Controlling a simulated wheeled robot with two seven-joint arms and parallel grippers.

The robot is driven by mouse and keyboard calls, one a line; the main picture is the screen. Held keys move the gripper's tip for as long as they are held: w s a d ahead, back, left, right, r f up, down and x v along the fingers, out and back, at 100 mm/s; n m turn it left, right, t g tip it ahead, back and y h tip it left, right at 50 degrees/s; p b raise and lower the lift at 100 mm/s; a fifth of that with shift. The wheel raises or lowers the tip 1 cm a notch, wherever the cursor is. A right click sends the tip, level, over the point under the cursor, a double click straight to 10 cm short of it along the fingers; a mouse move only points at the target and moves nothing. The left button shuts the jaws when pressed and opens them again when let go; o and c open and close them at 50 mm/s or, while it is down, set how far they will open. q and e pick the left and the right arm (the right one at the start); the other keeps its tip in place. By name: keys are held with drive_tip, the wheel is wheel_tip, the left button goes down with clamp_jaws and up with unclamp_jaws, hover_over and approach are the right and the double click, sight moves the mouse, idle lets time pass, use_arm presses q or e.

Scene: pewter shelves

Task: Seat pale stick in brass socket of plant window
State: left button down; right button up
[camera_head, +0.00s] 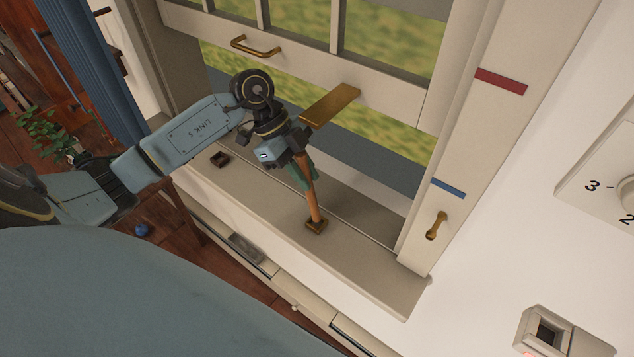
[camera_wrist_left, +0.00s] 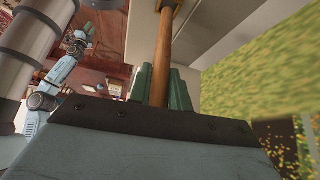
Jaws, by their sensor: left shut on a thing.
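The stick (camera_head: 312,200) is a slim wooden rod, orange-brown in this light. My left gripper (camera_head: 301,176), with green fingers, is shut on it. The stick stands slightly tilted, and its lower end meets the square brass socket (camera_head: 316,227) on the window sill. I cannot tell how deep the end sits. In the left wrist view the stick (camera_wrist_left: 170,40) runs out from between the green fingers (camera_wrist_left: 162,88).
The sash (camera_head: 300,58) is raised over the sill (camera_head: 365,258), with a flat brass-coloured plate (camera_head: 330,104) at its lower edge. A small dark socket (camera_head: 219,159) sits left on the sill. A plant (camera_head: 48,132) is far left. A brass fitting (camera_head: 437,225) is on the right frame.

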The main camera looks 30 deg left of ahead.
sight(317, 204)
use_arm(q)
drive_tip(key=shift+d+r, duration=0.2)
drive_tip(key=shift+d, duration=0.2)
drive_tip(key=shift+d+f+y+p, duration=0.2)
drive_tip(key=shift+d+f+y, duration=0.3)
drive_tip(key=shift+f, duration=0.2)
drive_tip(key=shift+d+f+y+p, duration=0.2)
drive_tip(key=shift+d+f+y, duration=0.2)
drive_tip(key=shift+f+y, duration=0.25)
drive_tip(key=shift+f, duration=0.15)
drive_tip(key=c, duration=1.3)
unclamp_jaws()
